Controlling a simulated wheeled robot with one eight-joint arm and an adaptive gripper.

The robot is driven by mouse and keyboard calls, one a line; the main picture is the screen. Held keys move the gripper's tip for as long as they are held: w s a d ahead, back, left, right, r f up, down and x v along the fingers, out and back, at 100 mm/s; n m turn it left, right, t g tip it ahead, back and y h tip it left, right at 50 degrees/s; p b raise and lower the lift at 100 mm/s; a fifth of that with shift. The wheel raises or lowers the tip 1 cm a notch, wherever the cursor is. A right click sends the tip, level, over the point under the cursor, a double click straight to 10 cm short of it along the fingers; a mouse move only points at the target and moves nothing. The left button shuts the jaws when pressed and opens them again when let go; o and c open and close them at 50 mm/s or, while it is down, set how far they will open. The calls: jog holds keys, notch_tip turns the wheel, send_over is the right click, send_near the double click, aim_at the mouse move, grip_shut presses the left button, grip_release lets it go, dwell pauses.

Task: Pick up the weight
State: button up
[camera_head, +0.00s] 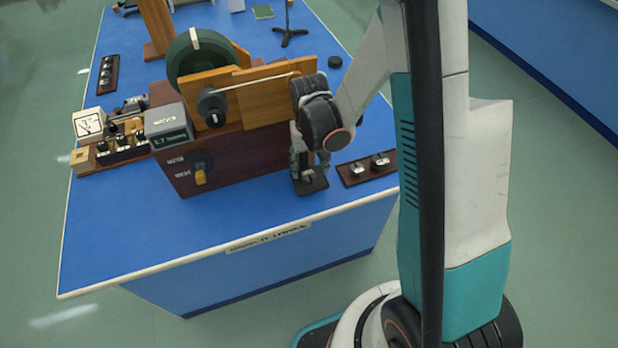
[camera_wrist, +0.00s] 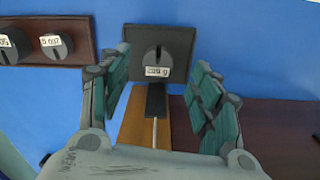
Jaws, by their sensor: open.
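A dark round weight (camera_wrist: 157,54) with a white label, which seems to read 200 g, sits on a dark square plate (camera_wrist: 184,44) in the wrist view. My gripper (camera_wrist: 161,66) is open, with one teal-padded finger to the left of the weight and one to the right. Neither finger visibly touches it. In the head view my gripper (camera_head: 304,164) points down over the dark plate (camera_head: 314,187) at the right side of the wooden apparatus. The weight is mostly hidden there by the fingers.
A brown rack (camera_head: 349,177) with two labelled weights stands right of the plate; it also shows in the wrist view (camera_wrist: 84,28). The wooden apparatus (camera_head: 230,160) with its large green wheel stands close to my gripper's left. The blue bench (camera_head: 240,220) is clear in front.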

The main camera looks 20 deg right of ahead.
aim_at(309, 175)
jog(key=f, duration=0.1)
jog(key=f+b, duration=0.1)
jog(key=f, duration=0.3)
jog(key=shift+w+d+b, duration=0.1)
jog(key=shift+w+b, duration=0.25)
jog(key=shift+r, duration=0.1)
jog(key=c, duration=1.3)
